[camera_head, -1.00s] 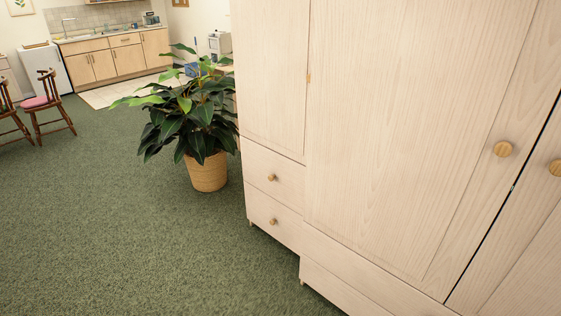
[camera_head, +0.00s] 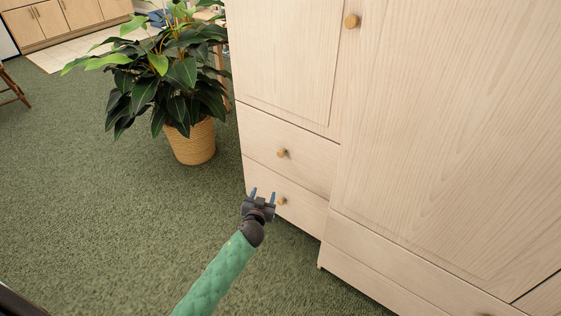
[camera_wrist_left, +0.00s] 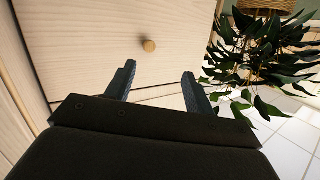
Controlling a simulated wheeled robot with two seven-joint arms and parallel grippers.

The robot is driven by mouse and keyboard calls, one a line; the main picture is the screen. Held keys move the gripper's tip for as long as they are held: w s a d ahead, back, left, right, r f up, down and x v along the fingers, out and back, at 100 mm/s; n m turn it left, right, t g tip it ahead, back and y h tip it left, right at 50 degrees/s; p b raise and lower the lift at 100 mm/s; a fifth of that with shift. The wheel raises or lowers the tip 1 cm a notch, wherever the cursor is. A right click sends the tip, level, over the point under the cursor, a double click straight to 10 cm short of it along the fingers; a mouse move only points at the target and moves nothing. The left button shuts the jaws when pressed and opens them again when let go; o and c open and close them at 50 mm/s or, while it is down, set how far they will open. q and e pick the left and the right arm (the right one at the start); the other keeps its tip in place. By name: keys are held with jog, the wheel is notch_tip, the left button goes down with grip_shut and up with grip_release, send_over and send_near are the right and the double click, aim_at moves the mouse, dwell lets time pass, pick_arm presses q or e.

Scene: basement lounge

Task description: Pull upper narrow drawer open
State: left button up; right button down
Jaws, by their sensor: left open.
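The upper narrow drawer (camera_head: 309,163) of the pale wooden wardrobe is closed, with a round wooden knob (camera_head: 282,153) at its middle. The lower narrow drawer (camera_head: 305,212) sits directly beneath it, also closed, with its own knob (camera_head: 282,201). My left gripper (camera_head: 263,194) is open and empty in front of the drawers, appearing beside the lower knob in the head view. In the left wrist view, which looks upside down, the open fingers (camera_wrist_left: 158,70) point toward a drawer knob (camera_wrist_left: 149,45) without touching it; I cannot tell which drawer's. My right gripper is not in view.
A leafy plant in a woven pot (camera_head: 192,141) stands just left of the wardrobe. Wide wardrobe doors (camera_head: 450,120) and a wide bottom drawer (camera_head: 385,260) extend to the right. Green carpet (camera_head: 110,220) is clear at the left.

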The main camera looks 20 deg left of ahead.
pick_arm(q)
jog(key=w+a+m+t+h+b, duration=0.2)
jog(key=w+m+h, duration=0.25)
jog(key=w, duration=0.75)
jog(key=m+h+b, duration=0.2)
jog(key=h, duration=0.2)
send_near(280, 155)
jog(key=w, duration=0.3)
jog(key=shift+w+d+r+g, duration=0.4)
jog(key=shift+w+d, duration=0.1)
jog(key=shift+d, duration=0.1)
jog(key=shift+b+x, duration=0.55)
jog(key=shift+x, duration=2.75)
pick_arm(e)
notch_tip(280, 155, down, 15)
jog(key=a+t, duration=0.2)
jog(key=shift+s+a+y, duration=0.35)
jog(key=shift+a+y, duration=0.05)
pick_arm(q)
grip_shut()
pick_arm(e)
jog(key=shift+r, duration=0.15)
